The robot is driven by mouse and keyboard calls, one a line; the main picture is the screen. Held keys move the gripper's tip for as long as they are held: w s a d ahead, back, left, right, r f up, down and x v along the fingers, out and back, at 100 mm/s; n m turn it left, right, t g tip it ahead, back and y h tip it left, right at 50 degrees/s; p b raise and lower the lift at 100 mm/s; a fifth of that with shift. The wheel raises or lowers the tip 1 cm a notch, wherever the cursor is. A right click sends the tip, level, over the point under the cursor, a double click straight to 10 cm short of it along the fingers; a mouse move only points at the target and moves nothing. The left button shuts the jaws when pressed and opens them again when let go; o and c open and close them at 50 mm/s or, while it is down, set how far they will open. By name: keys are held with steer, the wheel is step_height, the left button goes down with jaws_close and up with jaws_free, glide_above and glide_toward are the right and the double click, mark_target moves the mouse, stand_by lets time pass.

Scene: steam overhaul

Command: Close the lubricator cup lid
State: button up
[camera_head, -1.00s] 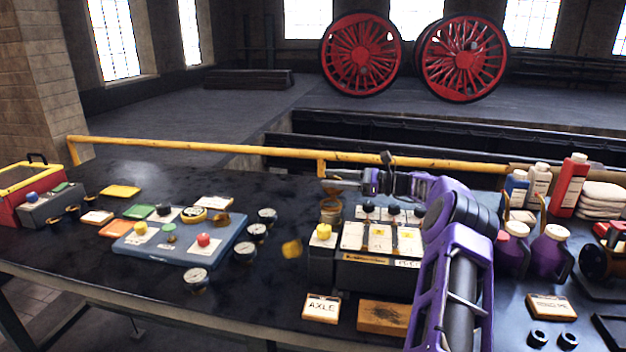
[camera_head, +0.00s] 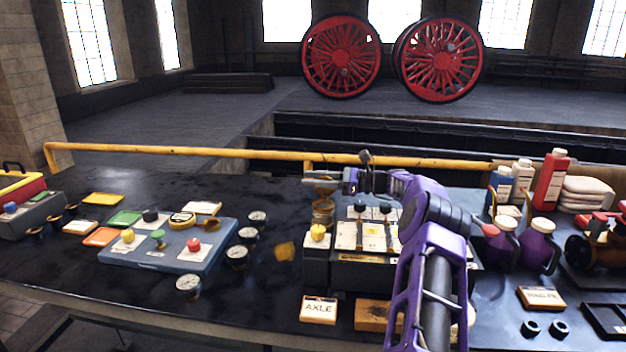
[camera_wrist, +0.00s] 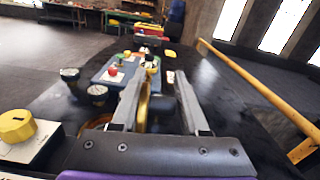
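The brass lubricator cup (camera_head: 323,212) stands at the back left corner of the dark lubricator box (camera_head: 345,278). Its brass lid (camera_head: 321,187) shows above the cup, raised, right by my fingertips. My gripper (camera_head: 340,178) reaches in from the right at lid height. In the wrist view my gripper (camera_wrist: 158,85) has its two fingers apart, and a brass rim (camera_wrist: 142,108), seen edge-on, lies between them, closer to the left finger. I cannot tell whether a finger touches it. The cup's lower part is largely hidden in the wrist view.
A yellow knob (camera_head: 317,232) sits on the box just in front of the cup. A yellow rail (camera_head: 230,153) runs behind the bench. A blue tray (camera_head: 180,258) and several round gauges (camera_head: 237,256) lie to the left. Bottles (camera_head: 540,245) stand to the right.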

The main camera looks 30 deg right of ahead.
jaws_close()
steer(key=shift+s+a+n+b, duration=0.15)
steer(key=shift+s+n+b, duration=0.1)
steer(key=shift+n, duration=0.3)
steer(key=shift+s+a+n+b, duration=0.15)
steer(key=shift+n+b, duration=0.1)
steer(key=shift+n, duration=0.3)
steer(key=shift+s+a+f+n+b, duration=0.15)
steer(key=shift+s+a+n+b, duration=0.45)
steer(key=shift+n, duration=0.85)
steer(key=shift+s+a+f+n+b, duration=0.15)
steer(key=shift+s+n+b, duration=0.2)
steer(key=shift+n+b, duration=0.85)
steer(key=shift+s+a+f+n+b, duration=0.15)
steer(key=shift+s+a+n+b, duration=0.3)
steer(key=shift+n, duration=1.3)
steer(key=shift+s+f+n, duration=0.2)
steer(key=shift+s+n, duration=0.05)
steer(key=shift+n, duration=0.55)
steer(key=shift+o, duration=1.8)
jaws_free()
